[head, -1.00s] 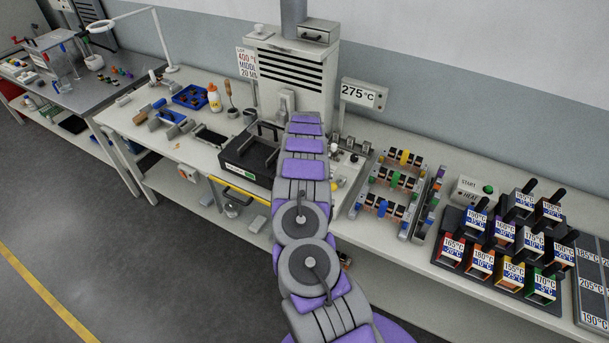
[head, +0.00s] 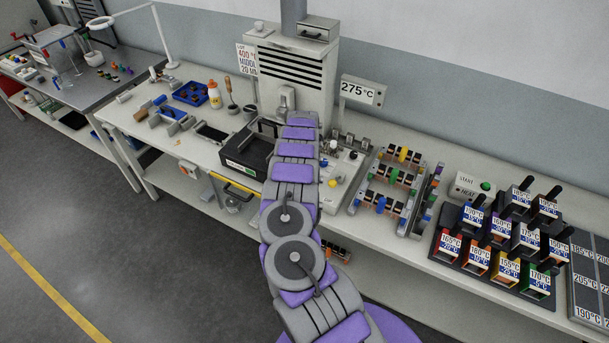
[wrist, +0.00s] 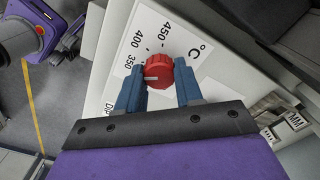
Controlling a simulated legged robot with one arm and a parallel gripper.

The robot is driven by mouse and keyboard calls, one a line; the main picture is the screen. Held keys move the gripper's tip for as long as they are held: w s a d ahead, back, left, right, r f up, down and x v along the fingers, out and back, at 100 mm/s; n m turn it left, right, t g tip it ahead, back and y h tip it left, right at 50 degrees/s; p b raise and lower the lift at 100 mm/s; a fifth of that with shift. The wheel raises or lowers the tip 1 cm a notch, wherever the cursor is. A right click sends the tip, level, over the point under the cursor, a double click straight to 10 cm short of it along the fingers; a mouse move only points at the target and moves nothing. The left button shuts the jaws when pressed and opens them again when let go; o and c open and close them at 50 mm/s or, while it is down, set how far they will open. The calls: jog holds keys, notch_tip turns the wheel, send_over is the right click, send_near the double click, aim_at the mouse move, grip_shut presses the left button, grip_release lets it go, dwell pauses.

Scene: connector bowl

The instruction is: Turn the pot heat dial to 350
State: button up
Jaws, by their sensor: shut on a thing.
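In the wrist view a red ribbed dial (wrist: 157,73) sits on a white scale plate (wrist: 137,20) marked 350, 400 and 450 with °C. The 350 mark is close to the left fingertip, and a pale line on the dial points roughly left. My gripper (wrist: 160,80) has its blue fingers on either side of the dial and is shut on it. In the head view my arm hides the dial and the gripper. The temperature display (head: 358,92) reads 275 °C.
A grey louvred cabinet (head: 292,75) stands behind my arm. A black open-topped box (head: 247,158) is left of the arm. A rack of small coloured parts (head: 397,178) and several labelled pots (head: 500,240) stand to the right on the bench.

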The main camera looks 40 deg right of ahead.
jog(key=shift+w+r, duration=0.15)
jog(key=shift+w, duration=0.05)
jog(key=o, duration=1)
jog(key=shift+o, duration=0.2)
notch_tip(320, 180, up, 17)
jog(key=shift+d, duration=0.1)
